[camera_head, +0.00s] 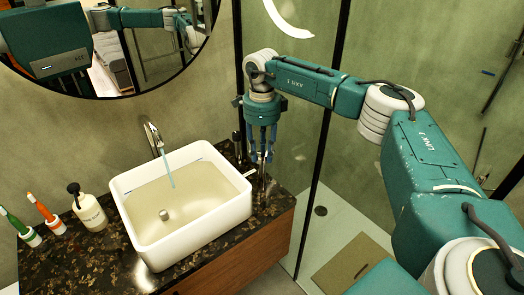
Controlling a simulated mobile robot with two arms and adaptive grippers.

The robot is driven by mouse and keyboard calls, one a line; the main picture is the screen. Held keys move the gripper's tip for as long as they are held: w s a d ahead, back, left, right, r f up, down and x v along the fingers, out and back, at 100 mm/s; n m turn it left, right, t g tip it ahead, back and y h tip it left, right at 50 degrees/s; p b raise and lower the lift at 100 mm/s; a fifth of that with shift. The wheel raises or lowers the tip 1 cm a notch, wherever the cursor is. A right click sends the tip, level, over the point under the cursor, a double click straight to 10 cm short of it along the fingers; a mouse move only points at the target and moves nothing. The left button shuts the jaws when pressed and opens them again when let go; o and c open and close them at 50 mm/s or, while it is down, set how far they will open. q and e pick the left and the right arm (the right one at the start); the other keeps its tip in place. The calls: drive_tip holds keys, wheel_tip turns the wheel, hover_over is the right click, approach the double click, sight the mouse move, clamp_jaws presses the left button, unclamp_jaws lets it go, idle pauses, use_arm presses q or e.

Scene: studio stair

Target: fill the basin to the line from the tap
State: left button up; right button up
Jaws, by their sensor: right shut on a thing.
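The white rectangular basin (238,209) stands on the dark stone counter. A chrome tap (151,137) arches over its back edge, and a bluish stream of water (168,172) runs from it into the basin. Pale water (197,207) covers the bottom, with a round drain piece (164,214) showing. A short bluish mark on the inner back wall may be the line; the level against it is hard to read. My right gripper (262,158) points down at the counter right of the basin, shut on a slim chrome handle (263,187). My left gripper is out of view.
A dark-framed glass panel stands right of the counter. A round mirror (135,45) hangs above.

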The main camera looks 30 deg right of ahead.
drive_tip(key=shift+w+a+r+m+p, duration=0.15)
drive_tip(key=shift+m+p, duration=0.25)
drive_tip(key=shift+m, duration=0.3)
drive_tip(key=shift+a+m+p, duration=0.1)
drive_tip(key=shift+m+p, duration=0.25)
drive_tip(key=shift+m, duration=0.35)
drive_tip(key=shift+w+m+p, duration=0.1)
drive_tip(key=shift+m+p, duration=0.55)
drive_tip(key=shift+m, duration=1.15)
drive_tip(key=shift+d, duration=0.1)
drive_tip(key=o, duration=1)
drive_tip(key=shift+o, duration=0.8)
drive_tip(key=shift+w, duration=0.15)
drive_tip(key=shift+r, duration=0.15)
wheel_tip(320, 180, up, 12)
drive_tip(key=shift+f, duration=0.25)
